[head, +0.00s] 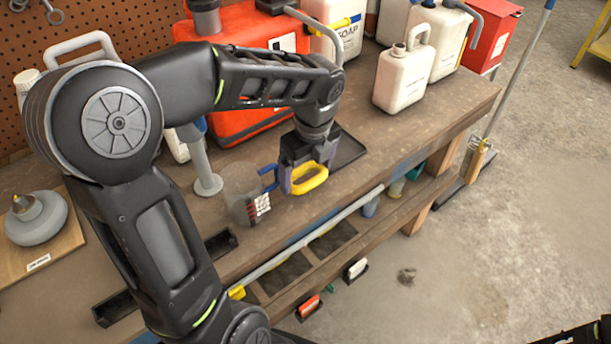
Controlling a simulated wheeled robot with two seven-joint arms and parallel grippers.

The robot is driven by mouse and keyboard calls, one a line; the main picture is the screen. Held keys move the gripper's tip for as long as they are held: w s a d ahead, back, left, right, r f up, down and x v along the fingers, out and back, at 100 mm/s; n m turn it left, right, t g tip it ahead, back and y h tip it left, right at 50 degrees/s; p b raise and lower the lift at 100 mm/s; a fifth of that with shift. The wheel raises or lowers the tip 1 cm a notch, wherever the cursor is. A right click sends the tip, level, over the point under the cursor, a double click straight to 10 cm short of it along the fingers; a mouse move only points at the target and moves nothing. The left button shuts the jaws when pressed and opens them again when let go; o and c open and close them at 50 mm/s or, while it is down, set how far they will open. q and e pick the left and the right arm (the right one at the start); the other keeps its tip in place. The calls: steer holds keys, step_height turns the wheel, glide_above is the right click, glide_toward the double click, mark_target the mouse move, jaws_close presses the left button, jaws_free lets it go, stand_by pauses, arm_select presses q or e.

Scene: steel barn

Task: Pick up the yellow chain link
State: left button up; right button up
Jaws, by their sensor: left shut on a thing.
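The yellow chain link (310,184) is a thick rounded loop near the front edge of the workbench, in the head view. My left gripper (307,169) points down from above and is shut on it. The fingers hide the link's far side. I cannot tell whether the link touches the bench top or hangs just above it. A blue curved piece (268,174) shows just left of the gripper, beside a grey see-through jug (240,190).
The wooden workbench (345,192) has a dark tray (349,150) behind the gripper. Red containers (260,40) and white jugs (403,80) stand along the back and right. A grey stand (205,178) is at the left. The concrete floor right of the bench is mostly clear.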

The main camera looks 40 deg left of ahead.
arm_select(q)
step_height(320, 180, up, 4)
steer(key=shift+w+f, duration=0.1)
steer(key=s+d+b, duration=0.1)
steer(key=s+d, duration=0.1)
steer(key=d, duration=0.7)
steer(key=s+d+b, duration=0.2)
steer(key=s+d, duration=0.1)
steer(key=d, duration=0.6)
steer(key=shift+s+d+r, duration=0.25)
steer(key=shift+s+r, duration=0.05)
steer(key=shift+s, duration=0.05)
steer(key=shift+f, duration=0.1)
